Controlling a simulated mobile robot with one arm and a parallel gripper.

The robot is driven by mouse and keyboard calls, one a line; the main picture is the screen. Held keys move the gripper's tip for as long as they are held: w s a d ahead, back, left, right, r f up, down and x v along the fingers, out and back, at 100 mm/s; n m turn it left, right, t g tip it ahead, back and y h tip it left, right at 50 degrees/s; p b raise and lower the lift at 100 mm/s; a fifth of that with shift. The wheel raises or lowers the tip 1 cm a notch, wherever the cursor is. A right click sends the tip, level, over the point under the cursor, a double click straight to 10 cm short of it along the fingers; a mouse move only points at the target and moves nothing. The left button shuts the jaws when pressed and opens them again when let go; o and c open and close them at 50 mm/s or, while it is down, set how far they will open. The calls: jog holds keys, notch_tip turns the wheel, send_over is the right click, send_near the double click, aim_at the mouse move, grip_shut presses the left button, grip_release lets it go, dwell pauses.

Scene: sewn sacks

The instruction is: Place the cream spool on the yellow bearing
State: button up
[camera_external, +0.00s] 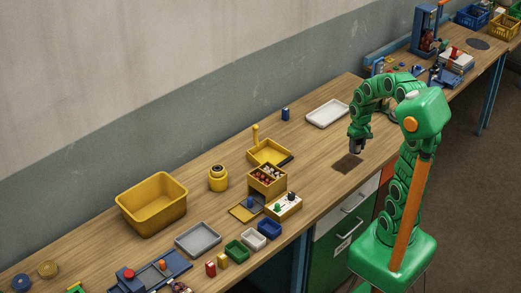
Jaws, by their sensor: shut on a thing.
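My gripper (357,149) hangs above the bare wooden bench at the right, its fingers pointing down, with a dark shadow below it. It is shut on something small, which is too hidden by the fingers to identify. I cannot make out a cream spool anywhere on the bench. A squat yellow round piece with a dark top (218,180) stands upright mid-bench, right of the yellow bin. A flat dull-yellow round piece (47,269) lies at the lower left. I cannot tell which of these is the yellow bearing. My gripper is well to the right of both.
A white tray (327,113) and a small blue cylinder (285,114) are behind and left of my gripper. A yellow tray with an upright post (268,153), a box of small parts (267,180), a large yellow bin (151,204) and a grey tray (198,240) crowd the middle.

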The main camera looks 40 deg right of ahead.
jog(key=w+a+r+n, duration=0.2)
jog(key=w+a+r, duration=0.1)
jog(key=w+a, duration=0.5)
jog(key=w+a+r+n, duration=0.2)
jog(key=w+a+r, duration=0.1)
jog(key=w+a, duration=0.6)
jog(key=w, duration=0.2)
jog(key=shift+w+r, duration=0.2)
jog(key=shift+w, duration=0.1)
jog(key=shift+n, duration=0.8)
jog(key=w+a, duration=0.1)
jog(key=a, duration=0.2)
jog(key=w+a+r, duration=0.1)
jog(key=a, duration=0.3)
jog(key=w+a+r, duration=0.1)
jog(key=a, duration=0.2)
jog(key=shift+w+a, duration=0.25)
jog(key=shift+w, duration=0.15)
jog(key=w+a+r+n, duration=0.1)
jog(key=a+r+n, duration=0.1)
jog(key=a, duration=1.3)
send_over(218, 168)
jog(key=shift+s+a+f, duration=0.1)
jog(key=shift+s+f, duration=0.05)
jog(key=shift+f, duration=4.85)
jog(key=shift+f, duration=1.7)
